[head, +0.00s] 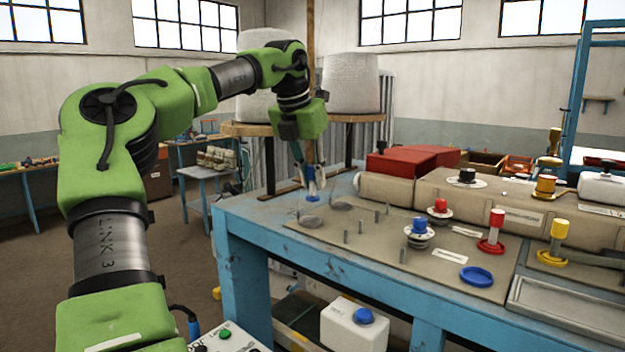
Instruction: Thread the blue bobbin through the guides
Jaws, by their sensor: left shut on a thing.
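My left gripper (314,188) is shut on the blue bobbin (312,197), near the left end of the work board. The fingers hide part of the bobbin. The bobbin is upright and seems a little above the board; I cannot tell the exact gap. The guides are several thin grey pegs (360,226) standing on the tan board (330,241), just right of the gripper. An empty blue ring (477,276) lies at the board's front right. Any thread is too fine to see. My right gripper is out of view.
Blue-topped (419,226) and red-topped (440,206) knobs stand right of the pegs. A red bobbin (496,225) and a yellow bobbin (560,235) stand in rings farther right. A long tan housing (400,190) runs behind. The table's left corner (235,215) is clear.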

